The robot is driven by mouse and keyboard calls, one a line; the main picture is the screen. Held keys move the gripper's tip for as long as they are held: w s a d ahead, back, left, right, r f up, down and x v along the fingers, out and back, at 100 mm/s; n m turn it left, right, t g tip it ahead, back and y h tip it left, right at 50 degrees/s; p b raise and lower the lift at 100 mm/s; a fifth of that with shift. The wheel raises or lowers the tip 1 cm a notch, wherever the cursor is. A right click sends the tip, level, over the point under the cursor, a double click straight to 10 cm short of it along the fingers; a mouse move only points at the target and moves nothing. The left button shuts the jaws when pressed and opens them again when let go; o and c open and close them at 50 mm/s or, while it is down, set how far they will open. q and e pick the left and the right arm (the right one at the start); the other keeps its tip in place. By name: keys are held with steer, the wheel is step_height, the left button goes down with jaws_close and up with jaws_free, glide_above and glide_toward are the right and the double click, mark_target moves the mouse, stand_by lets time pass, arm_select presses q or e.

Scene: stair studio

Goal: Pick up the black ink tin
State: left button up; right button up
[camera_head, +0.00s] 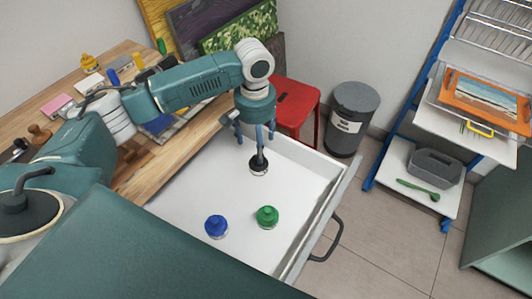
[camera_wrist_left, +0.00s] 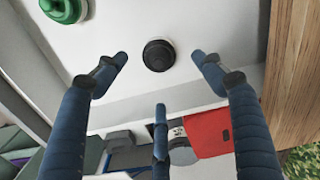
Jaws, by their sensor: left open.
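The black ink tin (camera_head: 259,171) stands upright in the white open drawer (camera_head: 185,185), towards its back. In the left wrist view the tin (camera_wrist_left: 158,55) shows from above as a round dark cap. My left gripper (camera_head: 257,143) points down above the tin, with a finger hiding part of it in the head view. In the left wrist view the fingers of this gripper (camera_wrist_left: 160,75) are spread apart around the tin's outline, with clear gaps and nothing held. My right gripper is not in view.
A blue tin (camera_head: 216,226) and a green tin (camera_head: 267,216) stand nearer the drawer front. The drawer walls and the wooden worktop edge (camera_head: 175,160) border the space. A red stool (camera_head: 297,100) and a grey bin (camera_head: 350,118) stand behind.

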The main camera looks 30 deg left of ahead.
mark_target(256, 158)
arm_select(q)
steer(key=f, duration=0.3)
steer(key=shift+s+f, duration=0.35)
steer(key=shift+f, duration=0.4)
steer(key=f, duration=0.5)
steer(key=shift+w+d, duration=0.1)
steer(key=shift+w, duration=0.25)
steer(key=shift+f, duration=0.35)
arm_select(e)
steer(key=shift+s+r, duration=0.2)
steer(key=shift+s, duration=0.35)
arm_select(q)
steer(key=shift+c, duration=0.2)
steer(key=shift+r, duration=0.1)
steer(key=c, duration=1.5)
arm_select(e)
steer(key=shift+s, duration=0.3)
